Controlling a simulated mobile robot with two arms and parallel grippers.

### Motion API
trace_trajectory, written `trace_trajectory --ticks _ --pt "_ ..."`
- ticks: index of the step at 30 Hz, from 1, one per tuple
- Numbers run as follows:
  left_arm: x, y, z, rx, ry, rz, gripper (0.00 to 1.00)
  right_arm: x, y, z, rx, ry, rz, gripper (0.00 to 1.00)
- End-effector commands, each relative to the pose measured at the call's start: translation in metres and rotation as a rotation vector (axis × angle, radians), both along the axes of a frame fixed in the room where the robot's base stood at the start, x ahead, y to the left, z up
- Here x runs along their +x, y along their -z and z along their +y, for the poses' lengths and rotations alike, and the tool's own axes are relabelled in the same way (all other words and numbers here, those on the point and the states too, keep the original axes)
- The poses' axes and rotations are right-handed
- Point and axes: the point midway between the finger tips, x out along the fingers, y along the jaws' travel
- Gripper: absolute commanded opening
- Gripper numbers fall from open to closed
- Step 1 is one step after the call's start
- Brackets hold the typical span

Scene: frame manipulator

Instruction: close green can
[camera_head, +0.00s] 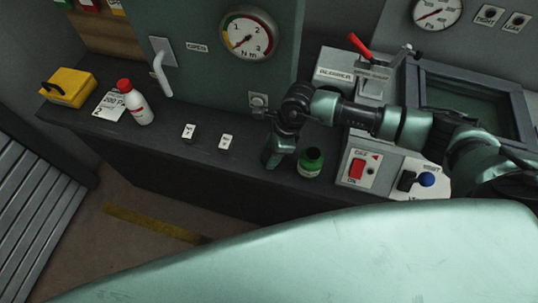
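The green can (311,164) stands upright on the dark counter, just left of the red-switch panel. It has a pale label low on its side and a dark round top; I cannot tell whether a lid is on it. My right gripper (277,157) points down just left of the can, with a small gap in the picture. Its arm comes in from the right, passing behind and above the can. The fingers are small and dark, so their opening is unclear. My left gripper is out of view.
Two small pale labelled blocks (189,131) (226,142) sit left of my gripper. A white bottle with a red cap (138,106) and a yellow box (68,88) stand further left. The switch panel (370,171) is close on the can's right. A door handle (161,70) juts out behind.

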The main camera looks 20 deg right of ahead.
Motion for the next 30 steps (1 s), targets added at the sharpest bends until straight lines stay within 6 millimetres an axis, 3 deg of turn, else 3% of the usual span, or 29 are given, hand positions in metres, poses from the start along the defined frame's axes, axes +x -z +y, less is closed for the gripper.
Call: trace_trajectory --ticks 1,4,20,26,30 --pt "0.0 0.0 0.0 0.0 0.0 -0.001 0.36 0.0 0.0 0.0 0.0 0.0 0.0 0.31" --pt "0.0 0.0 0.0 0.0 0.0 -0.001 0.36 0.0 0.0 0.0 0.0 0.0 0.0 0.06" --pt "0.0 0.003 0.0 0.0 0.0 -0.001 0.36 0.001 -0.008 0.0 0.002 0.0 -0.003 0.05" --pt "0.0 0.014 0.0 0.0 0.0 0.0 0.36 0.002 -0.04 0.0 0.003 -0.002 -0.008 0.05" --pt "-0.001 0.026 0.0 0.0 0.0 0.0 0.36 0.002 -0.08 0.0 0.001 -0.001 -0.01 0.05"
